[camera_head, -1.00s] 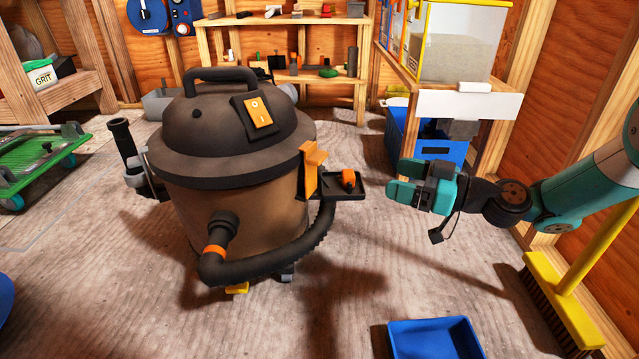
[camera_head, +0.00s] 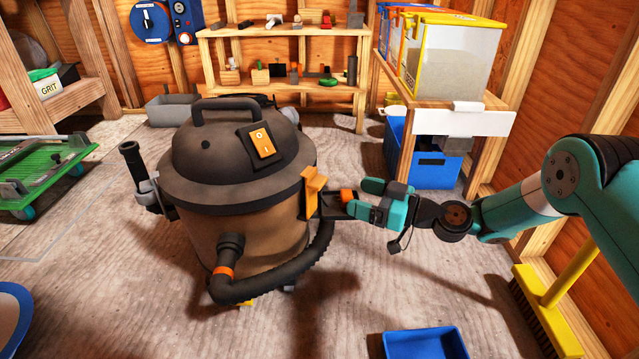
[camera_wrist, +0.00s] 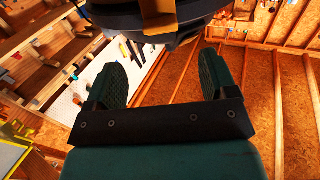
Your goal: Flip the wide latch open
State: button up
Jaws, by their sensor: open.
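The wide latch is an orange clip (camera_head: 311,190) on the right side of the brown shop vacuum (camera_head: 240,225), running from the lid rim down the drum. It also shows at the top of the wrist view as an orange strip (camera_wrist: 158,15) against the dark lid rim. My gripper (camera_head: 362,196) is just right of the latch, apart from it, beside the small black side tray (camera_head: 335,204). Its two teal fingers are spread with nothing between them in the wrist view (camera_wrist: 162,85). The gripper hides part of the tray and the orange piece (camera_head: 346,196) on it.
The black hose (camera_head: 300,280) curves below the latch. A blue tray (camera_head: 425,344) lies on the floor in front. A wooden shelf (camera_head: 440,95) with clear bins stands behind my gripper. A yellow broom (camera_head: 560,290) leans at the right.

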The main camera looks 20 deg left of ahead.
aim_at(319, 181)
jog(key=a+b, duration=0.1)
jog(key=a, duration=0.2)
jog(key=w+a+b, duration=0.1)
jog(key=a, duration=0.2)
jog(key=a+b, duration=0.2)
jog(key=a, duration=0.1)
jog(key=shift+w+a+f, duration=0.1)
jog(key=shift+w+a, duration=0.15)
jog(key=shift+w, duration=0.1)
jog(key=shift+w+a, duration=0.1)
jog(key=shift+a, duration=0.3)
jog(key=c, duration=1.3)
